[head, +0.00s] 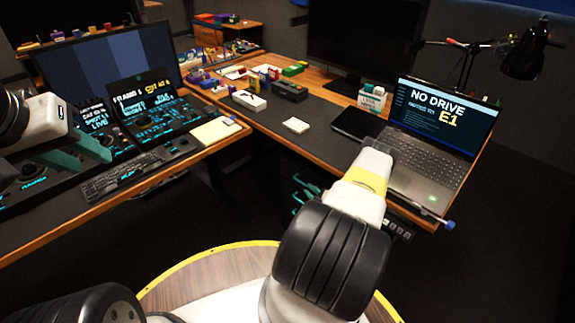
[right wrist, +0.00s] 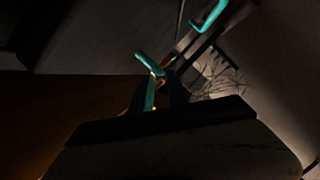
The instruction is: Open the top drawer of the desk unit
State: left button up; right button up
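My right arm reaches across the middle of the head view to the front edge of the right desk. In the right wrist view, teal parts (right wrist: 150,90) stand near dark bars; nothing is clearly held. My left gripper (head: 68,148) is at the left, with teal fingers apart and empty, above the console desk.
The right desk carries an open laptop (head: 440,130), a black tablet (head: 357,124), a white pad (head: 296,125) and several small boxes. A lamp (head: 527,52) stands at the back right. The left desk holds a keyboard (head: 120,176) and lit control panels. Dark floor lies between the desks.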

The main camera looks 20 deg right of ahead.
aim_at(304, 185)
jog(key=x, duration=0.5)
jog(key=shift+w+f, duration=0.15)
jog(key=shift+w, duration=0.15)
grip_shut()
dwell(1.1)
